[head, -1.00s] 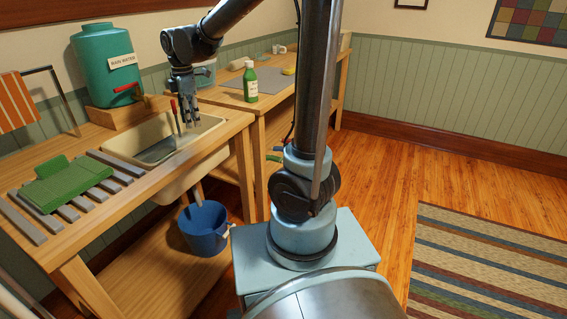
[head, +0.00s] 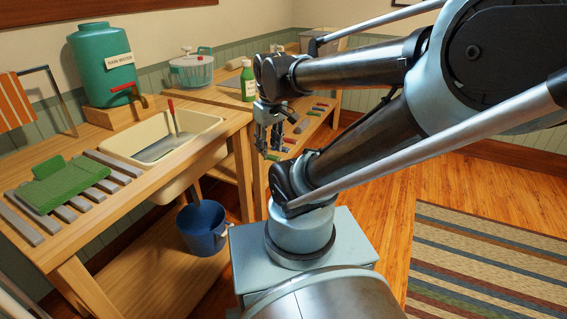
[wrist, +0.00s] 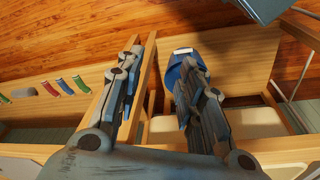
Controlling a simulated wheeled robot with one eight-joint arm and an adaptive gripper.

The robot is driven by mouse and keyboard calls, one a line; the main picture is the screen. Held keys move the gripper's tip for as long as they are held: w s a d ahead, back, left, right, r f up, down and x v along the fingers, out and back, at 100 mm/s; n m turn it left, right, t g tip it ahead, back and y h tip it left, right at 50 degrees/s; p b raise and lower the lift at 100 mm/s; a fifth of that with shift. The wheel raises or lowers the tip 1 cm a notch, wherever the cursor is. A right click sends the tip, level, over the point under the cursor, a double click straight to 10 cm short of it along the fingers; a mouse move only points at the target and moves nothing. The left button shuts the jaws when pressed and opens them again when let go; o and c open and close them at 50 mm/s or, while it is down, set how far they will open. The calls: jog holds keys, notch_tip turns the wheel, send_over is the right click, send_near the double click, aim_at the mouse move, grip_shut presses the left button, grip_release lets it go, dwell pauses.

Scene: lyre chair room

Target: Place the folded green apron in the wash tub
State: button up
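The folded green apron (head: 70,186) lies on grey slats at the left end of the wooden bench in the head view. The cream wash tub (head: 213,122) is set into the same bench, right of the apron, with a red-handled tool standing in it. My gripper (head: 268,152) hangs right of the tub, beyond the bench end, well apart from the apron. In the wrist view my gripper (wrist: 160,62) has its two fingers apart with nothing between them. The tub's cream side (wrist: 255,122) shows there behind the right finger; the apron is not in that view.
A blue bucket (head: 203,230) stands on the bench's lower shelf. A green water dispenser (head: 105,65) stands behind the tub. A second table holds a lidded clear container (head: 190,72) and a green bottle (head: 248,82). Open floor and a striped rug (head: 480,260) lie right.

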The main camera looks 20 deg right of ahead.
jog(key=s+d+f+m, duration=0.3)
jog(key=s+f+m, duration=0.1)
jog(key=shift+s+d+f+m, duration=0.25)
jog(key=shift+s+d+m, duration=0.05)
jog(key=shift+s, duration=0.1)
dwell(1.0)
